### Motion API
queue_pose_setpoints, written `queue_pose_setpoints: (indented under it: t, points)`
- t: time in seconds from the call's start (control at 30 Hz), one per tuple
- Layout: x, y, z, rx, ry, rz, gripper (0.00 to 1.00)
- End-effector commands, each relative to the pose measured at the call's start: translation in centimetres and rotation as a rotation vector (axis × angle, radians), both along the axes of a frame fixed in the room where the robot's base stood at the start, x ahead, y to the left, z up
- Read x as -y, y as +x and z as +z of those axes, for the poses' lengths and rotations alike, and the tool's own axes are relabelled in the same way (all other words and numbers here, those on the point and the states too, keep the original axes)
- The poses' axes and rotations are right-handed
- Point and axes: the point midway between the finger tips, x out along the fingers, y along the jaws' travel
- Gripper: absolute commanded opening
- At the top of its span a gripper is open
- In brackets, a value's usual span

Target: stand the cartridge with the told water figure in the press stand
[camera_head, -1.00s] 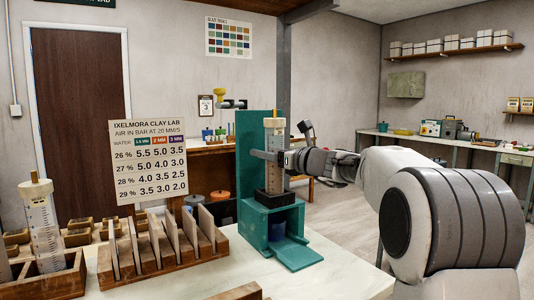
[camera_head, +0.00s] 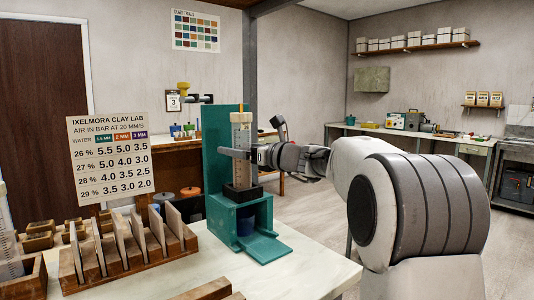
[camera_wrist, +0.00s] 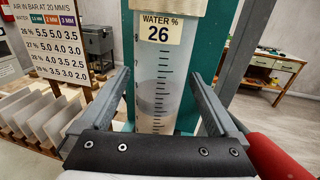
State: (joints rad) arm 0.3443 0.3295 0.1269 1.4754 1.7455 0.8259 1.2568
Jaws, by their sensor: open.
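A clear cartridge (camera_head: 241,135) with a cream top stands upright in the teal press stand (camera_head: 222,150), its foot in a dark holder (camera_head: 243,191). In the wrist view the cartridge (camera_wrist: 157,95) carries a label (camera_wrist: 160,28) reading "WATER % 26", with a black scale below and greyish content inside. My gripper (camera_wrist: 160,82) is open, one finger on each side of the cartridge, with gaps visible between fingers and tube. In the head view my gripper (camera_head: 237,153) is at the cartridge's mid-height. The cartridge's lower end is hidden in the wrist view.
A chart board (camera_head: 108,158) lists air in bar for water 26 to 29 %. A wooden rack (camera_head: 130,260) with upright slabs stands left of the stand. Another cartridge (camera_head: 8,255) shows partly in a wooden box at the left edge. Bare white tabletop (camera_head: 300,268) lies in front.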

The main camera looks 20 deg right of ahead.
Motion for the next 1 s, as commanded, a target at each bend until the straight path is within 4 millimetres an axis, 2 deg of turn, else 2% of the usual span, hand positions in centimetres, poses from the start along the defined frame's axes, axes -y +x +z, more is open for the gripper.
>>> queue_pose_setpoints:
  t: [0.4,0.6,0.8,1.0]
  points:
    - [5.5,-8.5,0.4,0.003,-0.001,0.000,0.96]
    - [7.4,-11.6,0.3,0.003,-0.001,0.004,0.96]
    - [8.3,-13.0,0.2,0.003,-0.001,0.005,0.96]
    - [8.4,-13.2,0.2,0.004,-0.001,0.007,0.96]
